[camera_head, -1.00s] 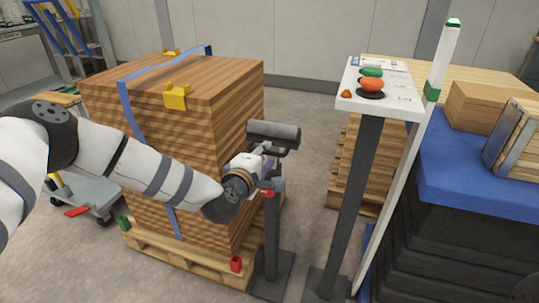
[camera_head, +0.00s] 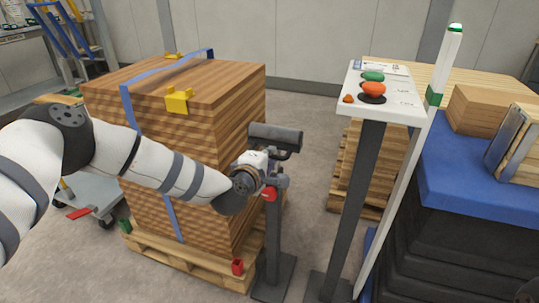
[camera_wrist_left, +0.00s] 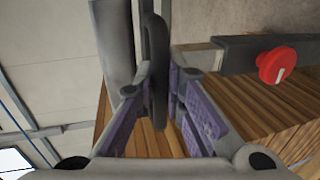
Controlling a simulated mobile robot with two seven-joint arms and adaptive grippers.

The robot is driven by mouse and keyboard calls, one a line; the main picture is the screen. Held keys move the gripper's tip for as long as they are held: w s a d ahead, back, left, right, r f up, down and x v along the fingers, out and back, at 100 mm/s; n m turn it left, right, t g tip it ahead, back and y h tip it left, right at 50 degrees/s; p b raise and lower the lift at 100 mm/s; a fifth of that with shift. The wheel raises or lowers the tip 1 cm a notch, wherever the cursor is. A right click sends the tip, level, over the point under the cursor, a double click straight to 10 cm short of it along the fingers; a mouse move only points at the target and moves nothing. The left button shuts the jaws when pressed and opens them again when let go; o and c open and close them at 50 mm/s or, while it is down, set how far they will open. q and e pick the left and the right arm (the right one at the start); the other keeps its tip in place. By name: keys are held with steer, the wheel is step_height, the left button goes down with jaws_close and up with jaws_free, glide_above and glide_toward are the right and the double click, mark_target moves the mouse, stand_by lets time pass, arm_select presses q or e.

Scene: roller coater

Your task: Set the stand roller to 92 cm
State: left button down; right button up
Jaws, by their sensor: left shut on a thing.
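The stand roller has a dark grey roller (camera_head: 275,136) in a yoke on top of a dark post (camera_head: 273,235). A red knob (camera_head: 268,194) sits on the post below the yoke and shows large in the left wrist view (camera_wrist_left: 277,65). My left gripper (camera_head: 264,161) is at the yoke just under the roller. In the left wrist view its purple-padded fingers are shut on the dark bar of the yoke (camera_wrist_left: 155,70). No height scale can be read. My right gripper is out of view.
A strapped wood stack (camera_head: 190,75) on a pallet (camera_head: 190,262) stands close left of the roller. Floor is clear behind the roller.

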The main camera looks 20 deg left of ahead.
arm_select(q)
step_height(320, 180, up, 13)
steer(key=p, duration=0.3)
steer(key=shift+f+t+p, duration=0.2)
steer(key=shift+t+p, duration=0.1)
steer(key=shift+p, duration=0.1)
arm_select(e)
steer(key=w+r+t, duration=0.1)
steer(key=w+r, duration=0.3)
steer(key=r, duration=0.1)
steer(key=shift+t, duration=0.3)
arm_select(q)
steer(key=shift+f, duration=0.1)
steer(key=c, duration=1.7)
jaws_free()
steer(key=shift+f, duration=0.15)
steer(key=shift+o, duration=0.2)
steer(key=shift+f, duration=0.1)
steer(key=s+r, duration=0.2)
steer(key=s, duration=0.9)
steer(key=shift+s+a+r, duration=0.2)
steer(key=shift+s+r, duration=0.05)
steer(key=shift+s, duration=0.1)
